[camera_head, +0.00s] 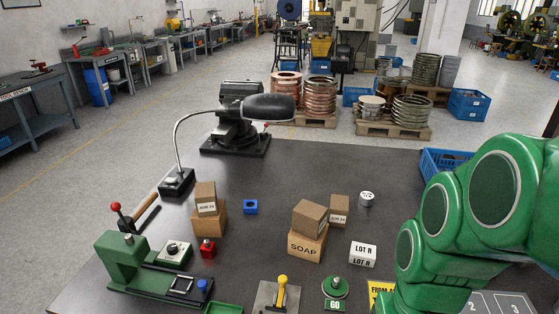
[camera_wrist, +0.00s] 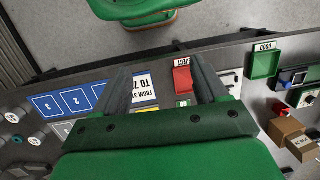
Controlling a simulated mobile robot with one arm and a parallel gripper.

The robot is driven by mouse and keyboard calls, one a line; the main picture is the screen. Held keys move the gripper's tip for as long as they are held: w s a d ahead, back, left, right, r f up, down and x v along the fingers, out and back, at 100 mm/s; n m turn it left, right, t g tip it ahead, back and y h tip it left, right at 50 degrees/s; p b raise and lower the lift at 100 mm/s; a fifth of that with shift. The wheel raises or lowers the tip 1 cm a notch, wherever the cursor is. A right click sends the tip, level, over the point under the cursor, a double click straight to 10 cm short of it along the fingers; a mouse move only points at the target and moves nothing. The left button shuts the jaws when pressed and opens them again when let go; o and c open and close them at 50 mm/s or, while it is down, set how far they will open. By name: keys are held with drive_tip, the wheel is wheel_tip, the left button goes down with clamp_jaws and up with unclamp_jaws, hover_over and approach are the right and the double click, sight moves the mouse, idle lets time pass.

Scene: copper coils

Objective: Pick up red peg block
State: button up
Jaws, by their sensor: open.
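The red peg block (camera_head: 208,248) stands on the dark table, just right of the green fixture and in front of the stacked cardboard boxes on the left. It has a small knob on top. In the wrist view, the red peg block (camera_wrist: 283,109) appears small at the right edge, above a cardboard box. My gripper (camera_wrist: 160,70) shows two dark fingers spread apart with nothing held between them. It is well away from the red peg block. In the head view my arm fills the right side and my gripper is not seen.
Near the red peg block are stacked boxes (camera_head: 210,222), a blue block (camera_head: 250,206) and the green fixture (camera_head: 125,262). A SOAP box (camera_head: 306,245) and a yellow-handled tool (camera_head: 282,290) stand further right. In the wrist view, a red tray (camera_wrist: 182,80) and green tray (camera_wrist: 265,63) lie along the table edge.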

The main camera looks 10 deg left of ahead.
drive_tip(key=w+a+m+g+y, duration=0.1)
drive_tip(key=w+a+y, duration=0.1)
drive_tip(key=w+a, duration=0.35)
drive_tip(key=w+a+f+m+y, duration=0.1)
drive_tip(key=w+a+y, duration=0.15)
drive_tip(key=a, duration=0.65)
drive_tip(key=w+a+m+g+y, duration=0.1)
drive_tip(key=w+a+y, duration=0.1)
drive_tip(key=w+a, duration=0.4)
drive_tip(key=m+t+y, duration=0.3)
drive_tip(key=m+y, duration=0.3)
drive_tip(key=m, duration=0.6)
hover_over(210, 246)
drive_tip(key=s+d, duration=0.3)
drive_tip(key=d, duration=0.2)
wheel_tip(210, 246, down, 16)
drive_tip(key=w+f+m, duration=0.1)
drive_tip(key=f, duration=0.1)
drive_tip(key=w+a+f+m, duration=0.1)
drive_tip(key=f, duration=0.1)
drive_tip(key=w+f+m+t, duration=0.1)
drive_tip(key=f, duration=0.1)
drive_tip(key=shift+a+f, duration=0.2)
drive_tip(key=shift+f, duration=0.05)
drive_tip(key=shift+x, duration=2.4)
drive_tip(key=shift+r, duration=0.1)
drive_tip(key=c, duration=1.2)
